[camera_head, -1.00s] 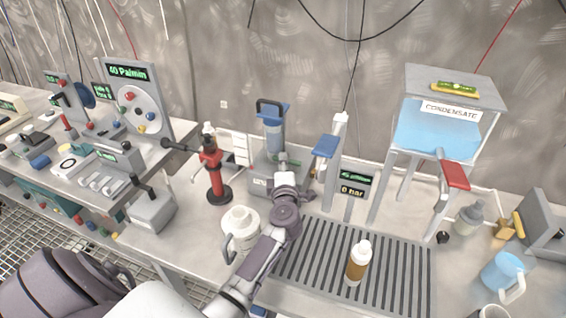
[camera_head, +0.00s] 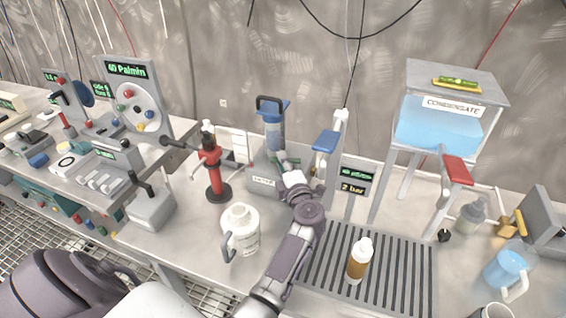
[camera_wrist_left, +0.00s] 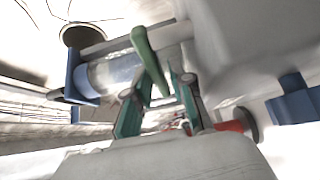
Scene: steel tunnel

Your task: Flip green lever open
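The green lever (camera_wrist_left: 149,60) shows clearly in the left wrist view, slanting across the front of a clear cylinder (camera_wrist_left: 110,75). Its lower end lies between the tips of my left gripper (camera_wrist_left: 160,88). The two green-lined fingers stand apart, one on each side of the lever end; I cannot tell whether either touches it. In the head view my left gripper (camera_head: 292,178) is at the grey unit with the blue-topped cylinder (camera_head: 272,130), and the lever (camera_head: 284,162) is small and partly hidden there. My right gripper is not in view.
A red stand (camera_head: 214,175) and a white jug (camera_head: 241,232) stand left of my arm. A blue lever (camera_head: 326,141) and a display post (camera_head: 355,178) reading 2 bar are to the right. A brown bottle (camera_head: 359,262) stands on the slotted grate (camera_head: 400,270).

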